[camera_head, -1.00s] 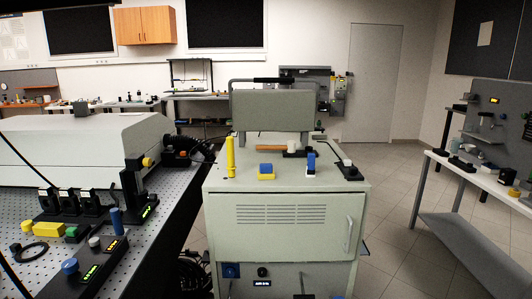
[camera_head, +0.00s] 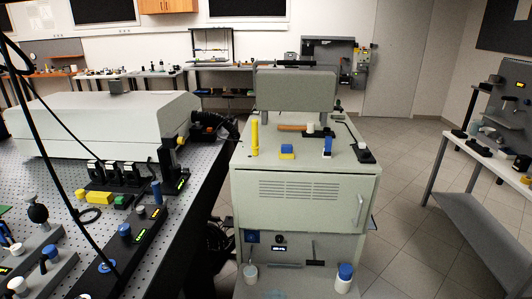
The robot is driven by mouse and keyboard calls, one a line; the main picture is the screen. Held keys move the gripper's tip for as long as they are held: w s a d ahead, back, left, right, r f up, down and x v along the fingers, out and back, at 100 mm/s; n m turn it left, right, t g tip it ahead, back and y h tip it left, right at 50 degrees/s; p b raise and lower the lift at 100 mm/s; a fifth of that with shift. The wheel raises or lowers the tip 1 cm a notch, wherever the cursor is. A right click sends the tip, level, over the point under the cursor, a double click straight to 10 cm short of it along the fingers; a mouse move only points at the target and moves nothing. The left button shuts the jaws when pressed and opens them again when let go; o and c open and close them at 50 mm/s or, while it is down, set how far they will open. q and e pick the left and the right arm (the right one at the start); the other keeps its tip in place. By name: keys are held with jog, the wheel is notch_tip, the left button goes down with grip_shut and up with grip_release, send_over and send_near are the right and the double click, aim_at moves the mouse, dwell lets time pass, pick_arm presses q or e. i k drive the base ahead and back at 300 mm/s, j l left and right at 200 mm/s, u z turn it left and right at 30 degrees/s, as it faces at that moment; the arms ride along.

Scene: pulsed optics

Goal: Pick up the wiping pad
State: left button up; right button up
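No object in view is clearly the wiping pad. A small block, blue above and yellow below (camera_head: 287,151), lies on top of the grey cabinet (camera_head: 290,213) in the middle of the view; it may be the pad, but it is too small to tell. Neither of my grippers is in view.
A yellow cylinder (camera_head: 254,138), a blue-and-white upright piece (camera_head: 328,147) and a black-based device (camera_head: 363,153) stand on the cabinet around the block. The perforated optics table (camera_head: 205,165) at left is crowded. A side bench (camera_head: 470,150) stands at right. Tiled floor (camera_head: 415,200) lies between.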

aim_at(286, 152)
jog(key=i+l+u, duration=0.15)
jog(key=l+u, duration=0.25)
jog(key=i+l+u, duration=0.15)
jog(key=u, duration=0.25)
jog(key=l+u, duration=0.15)
jog(key=l, duration=0.35)
jog(key=i+l+u, duration=0.2)
jog(key=l, duration=0.3)
jog(key=l+u, duration=0.3)
jog(key=l, duration=3.85)
jog(key=k, duration=0.05)
